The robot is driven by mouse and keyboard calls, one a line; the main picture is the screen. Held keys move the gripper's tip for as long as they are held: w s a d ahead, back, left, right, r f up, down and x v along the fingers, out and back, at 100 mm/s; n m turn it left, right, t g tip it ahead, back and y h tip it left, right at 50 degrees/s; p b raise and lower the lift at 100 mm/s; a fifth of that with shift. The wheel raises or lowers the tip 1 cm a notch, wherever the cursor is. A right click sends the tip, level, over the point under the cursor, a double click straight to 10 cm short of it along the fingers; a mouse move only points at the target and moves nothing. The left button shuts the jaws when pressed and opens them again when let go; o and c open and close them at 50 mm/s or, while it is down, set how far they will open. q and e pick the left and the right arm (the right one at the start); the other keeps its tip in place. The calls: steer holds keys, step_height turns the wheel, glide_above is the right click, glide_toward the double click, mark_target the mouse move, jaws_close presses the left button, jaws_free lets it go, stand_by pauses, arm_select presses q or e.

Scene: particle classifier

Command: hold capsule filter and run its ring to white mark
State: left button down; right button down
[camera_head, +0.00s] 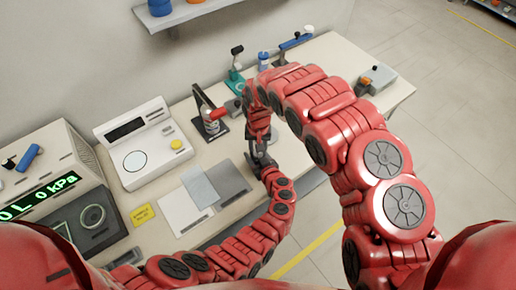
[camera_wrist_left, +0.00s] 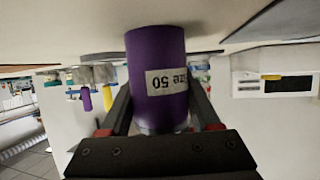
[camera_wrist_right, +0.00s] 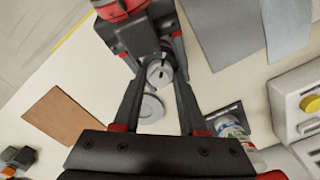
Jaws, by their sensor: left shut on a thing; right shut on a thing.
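The capsule filter (camera_wrist_left: 157,70) is a purple cylinder with a white label that reads upside down in the left wrist view. My left gripper (camera_wrist_left: 160,115) is shut on its body. In the right wrist view, a round grey end part with a dark slot (camera_wrist_right: 159,74) shows between the fingers of my right gripper (camera_wrist_right: 160,62), which is shut on it. Both grippers meet over the table in the head view, the right (camera_head: 262,140) coming from above and the left (camera_head: 262,160) from below. The filter is mostly hidden there. I cannot make out the white mark.
A white scale (camera_head: 120,155) and a device with a green display (camera_head: 40,195) stand at the left. A brown mat (camera_wrist_right: 60,112) lies on the table.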

arm_select(q)
steer(key=shift+s+f, duration=0.1)
steer(key=shift+f, duration=0.05)
arm_select(e)
steer(key=shift+w+r, duration=0.1)
steer(key=shift+c, duration=2.2)
jaws_free()
arm_select(q)
steer(key=shift+c, duration=0.2)
jaws_free()
